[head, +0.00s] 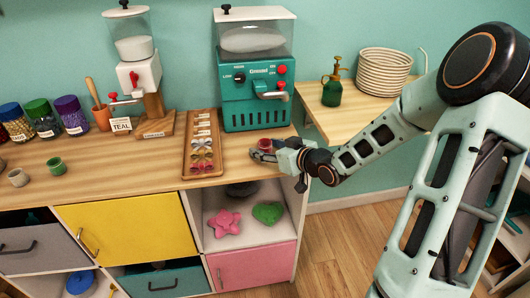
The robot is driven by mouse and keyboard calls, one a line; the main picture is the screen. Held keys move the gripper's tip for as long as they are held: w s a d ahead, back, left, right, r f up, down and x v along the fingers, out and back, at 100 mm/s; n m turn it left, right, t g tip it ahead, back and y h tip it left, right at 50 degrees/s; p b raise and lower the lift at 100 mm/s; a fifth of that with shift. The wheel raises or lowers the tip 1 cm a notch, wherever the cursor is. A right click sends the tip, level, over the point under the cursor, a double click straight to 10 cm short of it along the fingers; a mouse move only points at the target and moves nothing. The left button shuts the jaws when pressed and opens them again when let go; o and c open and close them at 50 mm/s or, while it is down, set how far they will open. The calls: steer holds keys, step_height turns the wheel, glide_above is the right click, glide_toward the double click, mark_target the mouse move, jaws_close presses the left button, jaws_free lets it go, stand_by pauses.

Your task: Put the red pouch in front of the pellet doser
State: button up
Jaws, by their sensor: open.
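A small red item (265,144), which looks like the red pouch, is on the wooden counter just in front of the teal machine's right part. My gripper (264,153) is open and low over the counter at this red item, coming from the right; its fingers partly hide it. I cannot tell whether they touch it. A white-and-red machine (139,75) with a clear hopper stands farther left.
A wooden tray (188,143) with small colored items lies left of the red item. Lidded jars (45,118) and two small cups stand at the left. The counter's middle-left is clear.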

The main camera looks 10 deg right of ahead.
steer(key=shift+w+a+f, duration=0.1)
steer(key=shift+w+a, duration=0.05)
steer(key=shift+w, duration=0.15)
steer(key=shift+c, duration=0.5)
steer(key=c, duration=0.8)
steer(key=shift+c, duration=0.2)
